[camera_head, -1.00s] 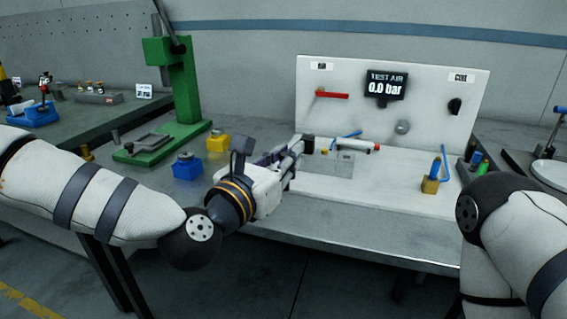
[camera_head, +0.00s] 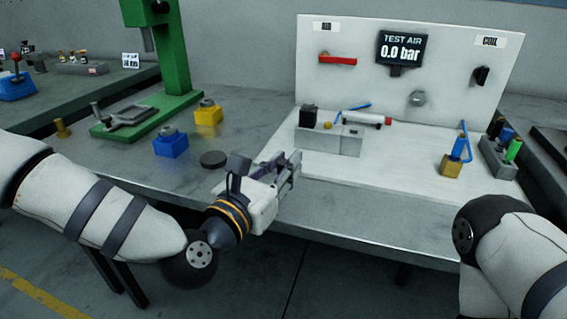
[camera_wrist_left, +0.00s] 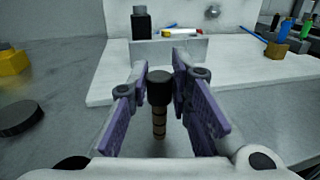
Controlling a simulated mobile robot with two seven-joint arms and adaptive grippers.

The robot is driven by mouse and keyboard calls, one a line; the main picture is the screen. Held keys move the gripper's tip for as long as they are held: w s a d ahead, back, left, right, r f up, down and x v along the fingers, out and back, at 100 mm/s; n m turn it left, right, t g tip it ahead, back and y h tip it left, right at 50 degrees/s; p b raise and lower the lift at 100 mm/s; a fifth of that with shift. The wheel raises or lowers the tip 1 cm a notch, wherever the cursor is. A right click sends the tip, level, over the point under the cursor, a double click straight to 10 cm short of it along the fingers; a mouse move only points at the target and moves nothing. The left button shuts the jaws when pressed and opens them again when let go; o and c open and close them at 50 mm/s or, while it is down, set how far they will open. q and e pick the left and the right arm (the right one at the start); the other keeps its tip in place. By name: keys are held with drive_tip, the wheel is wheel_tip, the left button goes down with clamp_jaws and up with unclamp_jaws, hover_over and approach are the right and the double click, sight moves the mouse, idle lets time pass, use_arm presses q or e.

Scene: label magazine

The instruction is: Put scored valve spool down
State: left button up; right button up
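The scored valve spool (camera_wrist_left: 159,110) shows in the left wrist view as an upright dark-headed pin with a ringed brassy stem. It sits between the purple finger pads of my left gripper (camera_wrist_left: 163,80), which look closed on its dark head. The stem hangs below the fingers, over the grey bench. In the head view my left gripper (camera_head: 292,166) is over the front part of the bench, and the spool cannot be made out there. My right gripper is out of view.
A dark round disc (camera_head: 214,159) lies left of my left gripper. Blue (camera_head: 171,146) and yellow (camera_head: 207,114) fixtures and a green press (camera_head: 176,60) stand farther left. A grey valve block (camera_head: 338,140) is on the white panel's base. A brass block (camera_head: 452,165) stands right.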

use_arm(q)
drive_tip(key=shift+o, duration=0.9)
drive_tip(key=shift+s+r, duration=0.1)
